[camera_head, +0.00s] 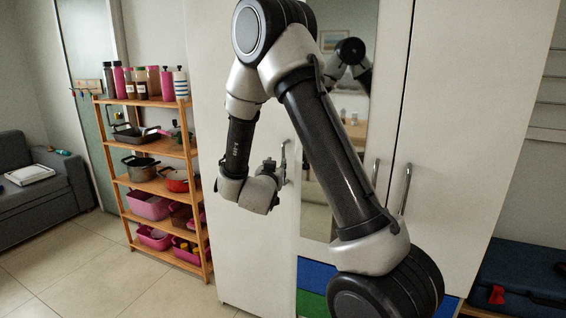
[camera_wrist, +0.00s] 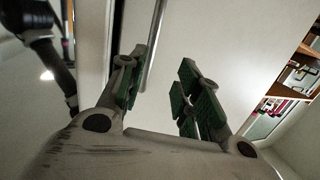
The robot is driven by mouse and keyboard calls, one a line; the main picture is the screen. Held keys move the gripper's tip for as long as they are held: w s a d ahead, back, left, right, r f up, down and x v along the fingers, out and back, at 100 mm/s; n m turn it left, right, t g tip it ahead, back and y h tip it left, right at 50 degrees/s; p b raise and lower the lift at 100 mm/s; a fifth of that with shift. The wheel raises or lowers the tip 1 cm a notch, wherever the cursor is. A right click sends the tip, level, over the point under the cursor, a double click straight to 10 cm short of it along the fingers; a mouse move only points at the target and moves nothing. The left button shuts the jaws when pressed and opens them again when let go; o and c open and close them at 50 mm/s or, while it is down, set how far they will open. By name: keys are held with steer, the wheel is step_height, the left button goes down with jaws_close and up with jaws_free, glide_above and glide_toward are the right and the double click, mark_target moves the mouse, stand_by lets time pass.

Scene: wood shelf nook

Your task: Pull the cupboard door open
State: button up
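The white cupboard's left door (camera_head: 235,235) looks shut in the head view. Its upright metal handle (camera_head: 284,158) is near the door's right edge. My gripper (camera_head: 274,170) is at this handle, partly hidden by my wrist. In the wrist view, my gripper (camera_wrist: 160,78) is open, with green pads on both fingers. The handle bar (camera_wrist: 153,45) shows in the gap between the fingers, closer to the left finger. The pads are not closed on it. I cannot tell how deep the bar sits between them.
A mirror panel (camera_head: 316,205) is right of the left door, partly behind my arm. Two more handles, one on the right door (camera_head: 405,188), are further right. A wooden shelf (camera_head: 150,145) with pots and pink bins stands close on the left. Floor (camera_head: 100,265) before it is clear.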

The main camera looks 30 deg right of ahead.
steer(key=w+d+h, duration=0.1)
steer(key=w+d, duration=0.4)
steer(key=shift+d+f, duration=0.25)
steer(key=shift+d, duration=0.1)
jaws_close()
